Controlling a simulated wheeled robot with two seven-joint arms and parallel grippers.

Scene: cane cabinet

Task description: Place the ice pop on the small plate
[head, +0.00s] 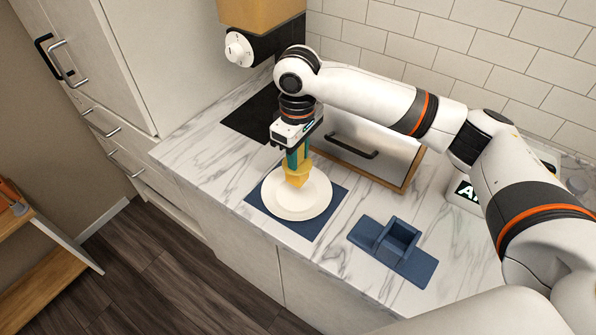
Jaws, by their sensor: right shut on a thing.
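A small round white plate (288,208) lies on a dark blue mat (332,207) on the marble counter. My right gripper (297,160) points down above the plate's back part. It is shut on the yellow ice pop (297,176), whose upper part is between the fingers. The ice pop's lower end is over the middle of the plate; whether it touches the plate I cannot tell. My left gripper is not in view.
A blue holder (397,240) with an open box stands on the counter to the right. Behind the plate is a wood-edged cabinet front (375,140) with a dark handle. A black panel (250,118) lies at the back left. Marble left of the mat is clear.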

